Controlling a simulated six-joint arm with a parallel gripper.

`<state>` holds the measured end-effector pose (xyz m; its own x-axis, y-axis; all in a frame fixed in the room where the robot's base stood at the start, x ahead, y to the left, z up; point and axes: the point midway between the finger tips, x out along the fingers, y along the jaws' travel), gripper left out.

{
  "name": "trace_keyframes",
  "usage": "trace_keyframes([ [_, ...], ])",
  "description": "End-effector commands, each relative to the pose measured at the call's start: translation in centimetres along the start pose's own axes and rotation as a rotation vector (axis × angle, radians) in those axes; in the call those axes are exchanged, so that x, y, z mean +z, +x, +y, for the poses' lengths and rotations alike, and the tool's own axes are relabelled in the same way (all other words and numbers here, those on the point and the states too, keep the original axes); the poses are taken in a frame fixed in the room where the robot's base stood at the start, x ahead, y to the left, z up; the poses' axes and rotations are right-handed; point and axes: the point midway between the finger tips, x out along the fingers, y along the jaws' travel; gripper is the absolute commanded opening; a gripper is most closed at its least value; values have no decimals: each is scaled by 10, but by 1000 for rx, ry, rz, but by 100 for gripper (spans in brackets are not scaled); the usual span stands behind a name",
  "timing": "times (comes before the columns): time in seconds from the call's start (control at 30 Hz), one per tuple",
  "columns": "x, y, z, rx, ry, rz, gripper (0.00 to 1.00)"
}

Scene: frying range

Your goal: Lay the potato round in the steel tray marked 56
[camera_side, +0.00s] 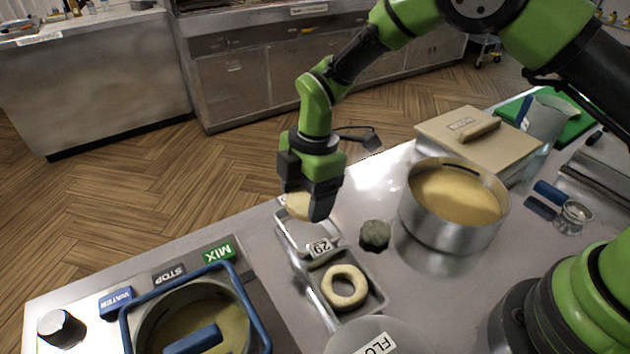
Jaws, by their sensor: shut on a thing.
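My gripper (312,205) is shut on the pale tan potato round (296,207), only part of which shows beside the dark jaws. It holds the round over the far steel tray (292,236), whose far part is hidden by the gripper. I cannot tell whether the round touches the tray. A white number card (321,246) stands by the border of this tray and a nearer one; its digits look like 29 or, turned over, 62. I see no clear 56.
The nearer steel tray (377,296) holds a dough ring (345,287). A dark grey-green lump (375,235) lies to the right, beside a large steel pot (440,238) of tan contents.

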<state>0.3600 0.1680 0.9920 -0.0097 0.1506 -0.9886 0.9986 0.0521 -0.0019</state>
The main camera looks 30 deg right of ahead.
Motion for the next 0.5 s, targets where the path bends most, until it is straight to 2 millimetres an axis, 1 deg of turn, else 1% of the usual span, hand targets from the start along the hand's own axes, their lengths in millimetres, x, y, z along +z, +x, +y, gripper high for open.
trace_keyframes([
  [0.2, 3, 18, 0, 0, 0, 0, 55],
  [0.5, 6, 34, 0, -1, 0, 0, 55],
])
